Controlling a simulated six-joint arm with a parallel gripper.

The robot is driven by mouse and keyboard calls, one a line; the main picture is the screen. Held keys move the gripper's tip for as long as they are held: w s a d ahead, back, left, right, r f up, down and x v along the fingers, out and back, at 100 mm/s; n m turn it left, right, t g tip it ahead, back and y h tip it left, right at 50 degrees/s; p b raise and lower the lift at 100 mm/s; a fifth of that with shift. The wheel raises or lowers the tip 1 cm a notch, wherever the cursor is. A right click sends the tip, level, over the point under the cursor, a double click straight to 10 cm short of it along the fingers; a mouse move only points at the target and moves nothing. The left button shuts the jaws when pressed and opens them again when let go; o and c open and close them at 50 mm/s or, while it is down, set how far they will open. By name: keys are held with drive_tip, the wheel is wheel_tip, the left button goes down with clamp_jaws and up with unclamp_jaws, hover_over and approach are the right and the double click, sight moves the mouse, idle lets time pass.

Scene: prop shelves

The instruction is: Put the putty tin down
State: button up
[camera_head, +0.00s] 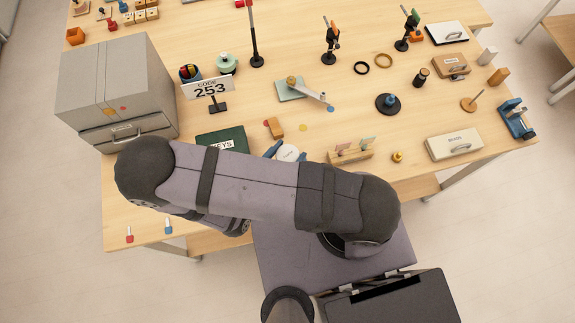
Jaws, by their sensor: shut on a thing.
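The putty tin (288,153) shows as a round white lid with small, unreadable lettering, just beyond my arm near the middle of the table's front part. My gripper (287,151) shows only as two blue fingers, one on each side of the tin, shut on it. The rest of the gripper and the tin's lower front are hidden behind my arm. I cannot tell whether the tin touches the wooden table (310,100) or is held above it.
A green KEYS box (222,141) lies left of the tin, and a wooden block (275,128) lies just behind it. A wooden card holder (351,156) stands to the right. A grey drawer cabinet (115,85) fills the left. Bare table shows around the red and yellow dots.

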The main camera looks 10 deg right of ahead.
sight(288, 160)
drive_tip(key=shift+f+b, duration=1.55)
drive_tip(key=shift+f, duration=0.4)
wheel_tip(288, 160, down, 4)
drive_tip(key=b, duration=0.3)
drive_tip(key=shift+b, duration=0.3)
drive_tip(key=shift+f, duration=0.2)
drive_tip(key=o, duration=1.1)
drive_tip(key=shift+r, duration=0.1)
